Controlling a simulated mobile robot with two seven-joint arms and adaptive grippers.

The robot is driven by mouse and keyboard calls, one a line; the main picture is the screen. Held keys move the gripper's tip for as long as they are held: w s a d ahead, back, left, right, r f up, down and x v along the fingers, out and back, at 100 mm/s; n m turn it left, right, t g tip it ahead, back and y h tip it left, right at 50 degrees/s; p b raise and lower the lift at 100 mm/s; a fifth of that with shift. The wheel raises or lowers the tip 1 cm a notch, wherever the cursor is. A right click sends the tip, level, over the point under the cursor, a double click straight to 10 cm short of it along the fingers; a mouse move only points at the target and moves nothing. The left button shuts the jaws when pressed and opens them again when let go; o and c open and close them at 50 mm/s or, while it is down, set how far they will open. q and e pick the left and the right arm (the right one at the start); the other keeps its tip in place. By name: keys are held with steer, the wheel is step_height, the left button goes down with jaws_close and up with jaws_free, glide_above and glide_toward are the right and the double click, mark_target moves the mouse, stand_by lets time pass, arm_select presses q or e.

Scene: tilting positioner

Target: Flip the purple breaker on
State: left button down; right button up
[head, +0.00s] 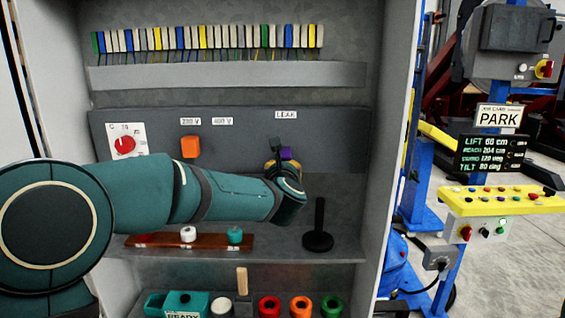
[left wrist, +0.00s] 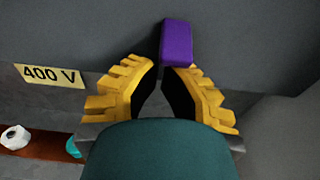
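The purple breaker (head: 287,154) is on the grey panel under the LEAK label, partly hidden by my left gripper in the head view. It also shows in the left wrist view (left wrist: 177,42) as a plain purple block just beyond the fingertips. My left gripper (left wrist: 160,67) has its yellow fingers drawn together, with the tips almost meeting at the block's lower end. The block does not appear to be between the fingers; whether the tips touch it I cannot tell. The gripper also shows in the head view (head: 279,166). My right gripper is in neither view.
An orange breaker (head: 190,147) and a red rotary knob (head: 124,146) sit left on the panel. Below are a brown rack (head: 165,241) and a black post on a round base (head: 318,240). The cabinet's right wall (head: 390,130) stands close.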

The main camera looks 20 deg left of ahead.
mark_target(283, 158)
arm_select(q)
steer(key=shift+s+d+r+g+h, duration=0.15)
steer(key=shift+s+r+g, duration=0.25)
steer(key=shift+r, duration=0.3)
steer(key=shift+s+d+r+g+h, duration=0.15)
steer(key=shift+s+r+g, duration=0.15)
steer(key=shift+r+g, duration=0.3)
steer(key=shift+a+r+p, duration=0.1)
steer(key=shift+p, duration=0.2)
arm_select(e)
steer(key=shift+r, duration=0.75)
arm_select(q)
steer(key=shift+r, duration=0.1)
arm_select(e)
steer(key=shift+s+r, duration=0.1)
